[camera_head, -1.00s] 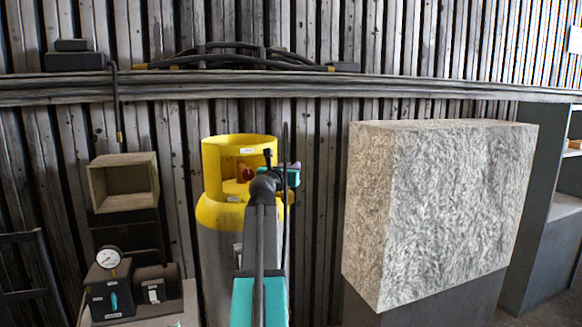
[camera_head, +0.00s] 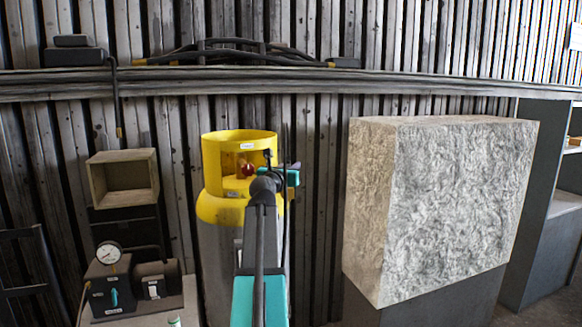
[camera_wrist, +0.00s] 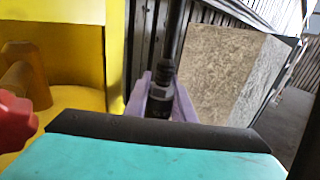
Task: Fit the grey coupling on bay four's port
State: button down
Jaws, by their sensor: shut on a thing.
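My gripper (camera_wrist: 160,108) shows in the wrist view with its pale purple fingertips shut on a dark grey coupling (camera_wrist: 161,88). A dark hose (camera_wrist: 173,35) rises from the coupling, upright. In the head view my gripper's teal and black end is at the right side of a cylinder's yellow collar (camera_head: 222,150), and the hose (camera_head: 286,138) stands thin and dark beside it. A red knob (camera_head: 247,170) sits inside the collar; it also shows at the left of the wrist view (camera_wrist: 15,122). I cannot make out bay four's port, and the small labels are unreadable.
A large rough stone-like block (camera_head: 450,200) stands on a dark base to the right. At left are an open wooden box (camera_head: 123,180) and a bench unit with a gauge (camera_head: 108,254). A ledge (camera_head: 420,85) crosses the ribbed wall, with cables (camera_head: 230,50) on it.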

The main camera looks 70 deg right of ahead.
jog(key=shift+f, duration=0.2)
jog(key=c, duration=1.4)
grip_release()
jog(key=shift+c, duration=0.2)
jog(key=shift+a, duration=0.2)
jog(key=a+b, duration=0.2)
jog(key=a, duration=1.1)
jog(key=shift+s+a, duration=0.2)
jog(key=shift+s, duration=0.1)
